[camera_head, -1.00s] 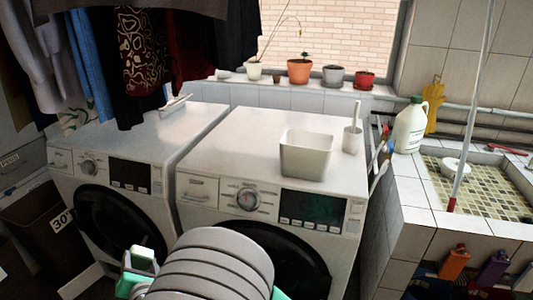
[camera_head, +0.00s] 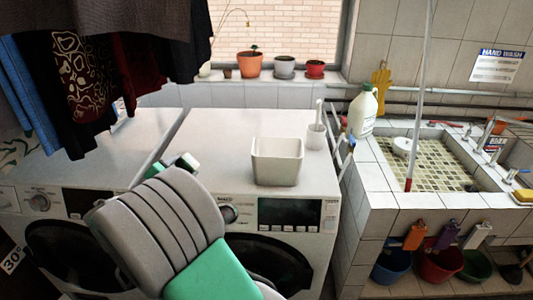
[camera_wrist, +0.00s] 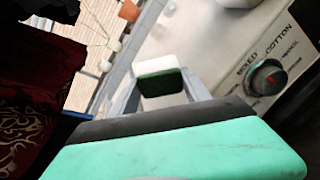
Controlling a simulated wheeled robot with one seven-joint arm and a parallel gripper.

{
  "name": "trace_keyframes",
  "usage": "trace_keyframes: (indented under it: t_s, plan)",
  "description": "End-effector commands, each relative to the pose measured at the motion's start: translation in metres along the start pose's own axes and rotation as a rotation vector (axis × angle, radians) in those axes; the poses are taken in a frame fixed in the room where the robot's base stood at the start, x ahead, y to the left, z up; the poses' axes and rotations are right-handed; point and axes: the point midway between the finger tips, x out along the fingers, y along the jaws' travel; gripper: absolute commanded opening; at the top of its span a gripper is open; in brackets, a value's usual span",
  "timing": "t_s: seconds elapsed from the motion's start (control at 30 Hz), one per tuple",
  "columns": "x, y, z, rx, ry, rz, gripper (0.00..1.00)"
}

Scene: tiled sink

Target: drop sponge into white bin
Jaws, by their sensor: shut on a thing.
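The white bin (camera_head: 277,172) is a square open-topped container standing on the right-hand washing machine. My gripper (camera_head: 172,166) is left of the bin in the head view, over the front part of the machines, and apart from the bin. It is shut on the sponge (camera_head: 187,160), a small block with a white and a dark green layer. In the wrist view the sponge (camera_wrist: 160,80) sits between my two fingers (camera_wrist: 160,93). A white edge at the top of the wrist view (camera_wrist: 238,3) looks like the bin. My arm hides part of the machine fronts.
A white brush holder (camera_head: 315,136) stands behind the bin, right of it. Dark clothes (camera_head: 85,65) hang low at upper left. A white jug (camera_head: 362,112) stands by the tiled sink (camera_head: 430,165). The right-hand machine's top (camera_head: 215,135) is clear left of the bin.

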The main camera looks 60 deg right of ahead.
Motion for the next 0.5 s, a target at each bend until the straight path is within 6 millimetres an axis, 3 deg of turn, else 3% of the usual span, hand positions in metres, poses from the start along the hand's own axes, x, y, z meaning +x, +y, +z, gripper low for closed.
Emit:
trace_keyframes:
  t_s: [0.03,0.2,0.3,0.4,0.5]
  plan:
    - [0.015,0.0,0.039,0.025,-0.053,-0.058,0.23]
    - [0.056,-0.027,0.147,0.101,-0.217,-0.242,0.23]
    - [0.071,-0.049,0.208,0.142,-0.308,-0.343,0.23]
    - [0.078,-0.07,0.255,0.175,-0.379,-0.423,0.23]
    - [0.081,-0.086,0.285,0.195,-0.425,-0.476,0.23]
